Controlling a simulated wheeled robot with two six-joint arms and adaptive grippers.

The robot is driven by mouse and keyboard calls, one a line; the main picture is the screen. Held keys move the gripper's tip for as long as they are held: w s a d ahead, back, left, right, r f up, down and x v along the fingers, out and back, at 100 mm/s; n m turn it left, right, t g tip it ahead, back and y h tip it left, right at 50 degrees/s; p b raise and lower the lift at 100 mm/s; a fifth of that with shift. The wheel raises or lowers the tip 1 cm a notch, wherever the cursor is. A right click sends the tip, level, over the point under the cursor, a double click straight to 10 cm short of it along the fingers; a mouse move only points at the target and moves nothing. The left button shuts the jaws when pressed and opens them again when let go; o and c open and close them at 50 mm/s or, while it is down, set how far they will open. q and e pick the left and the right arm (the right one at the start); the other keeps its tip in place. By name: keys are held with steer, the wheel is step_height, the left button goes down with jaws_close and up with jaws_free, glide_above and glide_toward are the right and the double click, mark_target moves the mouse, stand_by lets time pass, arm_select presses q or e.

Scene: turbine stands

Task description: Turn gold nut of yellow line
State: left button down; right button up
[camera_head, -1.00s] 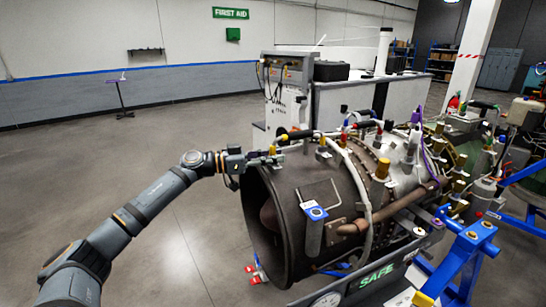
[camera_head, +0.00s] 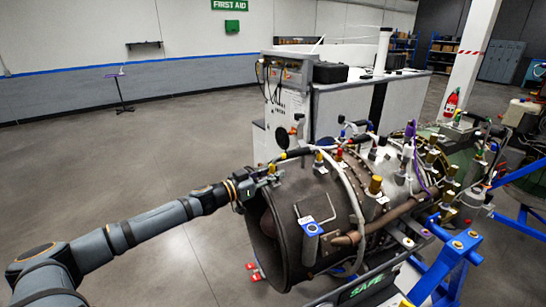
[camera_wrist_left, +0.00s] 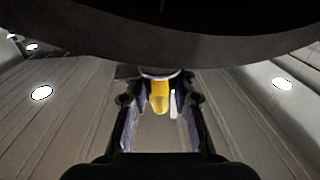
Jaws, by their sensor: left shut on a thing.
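The dark cylindrical turbine (camera_head: 290,207) lies on its side on a stand, its open end facing left. My left gripper (camera_head: 267,178) is at the top of its front rim. In the left wrist view, the two fingers (camera_wrist_left: 160,108) stand on either side of a gold-yellow nut (camera_wrist_left: 159,94) and are shut on it. The nut hangs below a dark curved surface. In the head view, a black line with a yellow end (camera_head: 284,156) lies just above the gripper. The gripped nut is partly hidden there. My right gripper is not in view.
Several gold, red and blue fittings and a pale hose (camera_head: 350,185) crowd the turbine's top. A grey test cabinet (camera_head: 287,100) stands behind. A blue stand (camera_head: 449,262) is at the right. Open floor (camera_head: 130,165) lies to the left.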

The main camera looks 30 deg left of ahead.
arm_select(q)
steer(key=n+y+p, duration=0.2)
steer(key=y+p, duration=0.1)
steer(key=shift+d+r+t, duration=0.1)
steer(key=shift+r+t, duration=0.25)
steer(key=shift+t, duration=0.05)
steer(key=n+y+p, duration=0.1)
steer(key=y, duration=0.1)
steer(key=shift+f+n+y, duration=0.15)
steer(key=shift+n+y, duration=0.15)
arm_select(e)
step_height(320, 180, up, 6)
arm_select(q)
steer(key=shift+f+n+y, duration=0.15)
steer(key=shift+n+y, duration=0.35)
steer(key=shift+y, duration=0.1)
steer(key=n+y+b, duration=0.1)
steer(key=y, duration=0.1)
steer(key=shift+f+y, duration=0.15)
steer(key=shift+y, duration=0.15)
steer(key=n+y+b, duration=0.2)
steer(key=shift+g+y, duration=0.3)
steer(key=shift+g, duration=0.1)
steer(key=shift+n+g+y+b, duration=0.3)
steer(key=shift+n+y+b, duration=0.35)
steer(key=shift+y, duration=0.25)
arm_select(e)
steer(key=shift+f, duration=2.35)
arm_select(q)
steer(key=shift+r, duration=0.2)
